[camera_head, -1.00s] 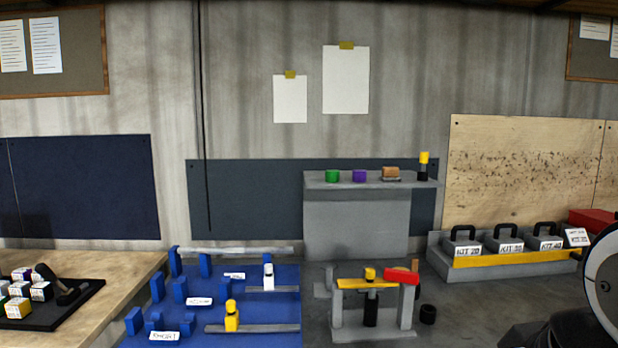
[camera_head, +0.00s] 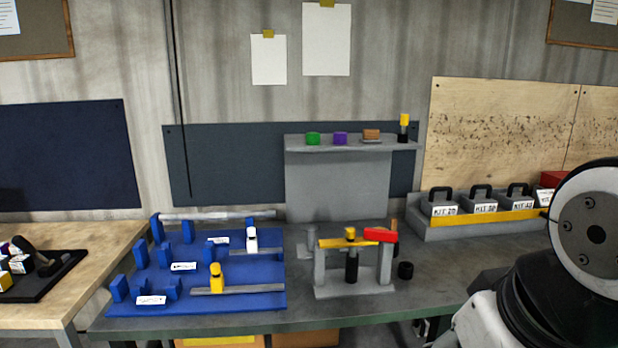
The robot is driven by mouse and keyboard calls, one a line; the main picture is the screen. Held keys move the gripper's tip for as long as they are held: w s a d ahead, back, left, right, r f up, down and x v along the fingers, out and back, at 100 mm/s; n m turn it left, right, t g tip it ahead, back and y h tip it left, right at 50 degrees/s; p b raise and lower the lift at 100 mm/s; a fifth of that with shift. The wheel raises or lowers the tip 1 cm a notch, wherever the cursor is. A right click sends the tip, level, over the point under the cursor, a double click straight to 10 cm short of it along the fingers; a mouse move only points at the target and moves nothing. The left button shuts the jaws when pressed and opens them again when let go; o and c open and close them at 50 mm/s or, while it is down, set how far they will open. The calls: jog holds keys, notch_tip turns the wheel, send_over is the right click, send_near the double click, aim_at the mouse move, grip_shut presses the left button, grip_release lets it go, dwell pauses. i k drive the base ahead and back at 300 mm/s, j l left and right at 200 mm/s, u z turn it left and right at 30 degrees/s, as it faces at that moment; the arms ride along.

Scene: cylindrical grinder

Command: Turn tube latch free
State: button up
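A grey fixture frame (camera_head: 386,266) stands on the bench right of centre. A yellow bar (camera_head: 339,242) lies across its top, with a red block or lever (camera_head: 380,236) at the bar's right end. A yellow knob (camera_head: 351,234) sits on the bar, and a black upright tube (camera_head: 352,267) stands beneath it. I cannot tell for sure which part is the tube latch. My arm (camera_head: 588,225) shows at the right edge, well apart from the fixture. My gripper is not in view.
A blue board (camera_head: 235,301) with holders and two rails lies left of the fixture. A grey shelf (camera_head: 300,149) with small coloured parts is behind. A tray of kit weights (camera_head: 432,231) stands at the back right.

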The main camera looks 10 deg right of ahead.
aim_at(370, 233)
jog(key=i+l, duration=0.35)
jog(key=i, duration=0.2)
jog(key=i+l, duration=0.35)
jog(key=i, duration=0.15)
